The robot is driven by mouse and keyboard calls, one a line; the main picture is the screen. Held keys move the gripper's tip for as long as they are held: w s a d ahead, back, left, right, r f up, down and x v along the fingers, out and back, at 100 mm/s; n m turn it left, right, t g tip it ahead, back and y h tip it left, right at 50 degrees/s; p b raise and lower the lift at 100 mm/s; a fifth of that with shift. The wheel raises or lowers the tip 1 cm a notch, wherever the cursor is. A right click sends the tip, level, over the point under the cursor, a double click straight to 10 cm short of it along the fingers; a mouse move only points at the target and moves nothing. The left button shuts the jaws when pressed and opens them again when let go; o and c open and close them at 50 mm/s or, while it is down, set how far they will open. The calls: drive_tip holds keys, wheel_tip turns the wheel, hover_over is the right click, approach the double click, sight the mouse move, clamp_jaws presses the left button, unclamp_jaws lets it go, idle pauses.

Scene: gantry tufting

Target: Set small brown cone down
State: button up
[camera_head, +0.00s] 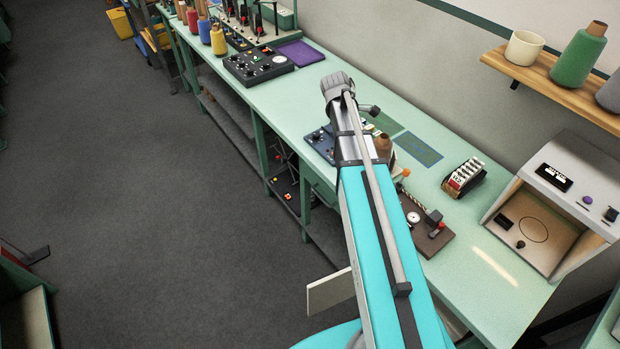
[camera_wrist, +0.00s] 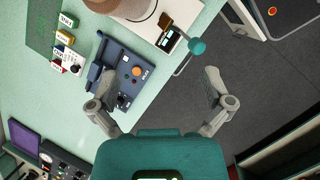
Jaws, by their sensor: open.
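A small brown cone (camera_head: 384,145) shows in the head view just right of my arm, on the green bench and partly hidden by the arm. In the wrist view, a tan and brown round body that looks like the cone (camera_wrist: 128,8) is cut off by the top edge, over a white plate (camera_wrist: 158,32). My gripper (camera_wrist: 155,78) is open, its two fingers wide apart with nothing between them. The cone lies beyond the fingertips, apart from them.
A blue control box (camera_wrist: 130,75) lies near the left finger. A teal knob (camera_wrist: 197,46) stands out beside the plate. A gauge block (camera_head: 425,226), a counter (camera_head: 464,177) and a light box (camera_head: 556,199) stand farther right.

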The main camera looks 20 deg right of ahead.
drive_tip(key=s+a+m+y, duration=0.2)
drive_tip(key=s+a+m, duration=0.3)
drive_tip(key=a, duration=0.5)
drive_tip(key=s+a+f+m+t+y, duration=0.1)
drive_tip(key=s+a+m+y, duration=0.1)
drive_tip(key=s+a+m, duration=0.3)
drive_tip(key=s+a, duration=0.4)
drive_tip(key=shift+a+f+m, duration=0.15)
drive_tip(key=shift+a+m, duration=0.15)
drive_tip(key=shift+a, duration=0.1)
drive_tip(key=shift+s, duration=0.1)
wheel_tip(320, 180, down, 9)
drive_tip(key=b, duration=0.8)
drive_tip(key=shift+b, duration=0.4)
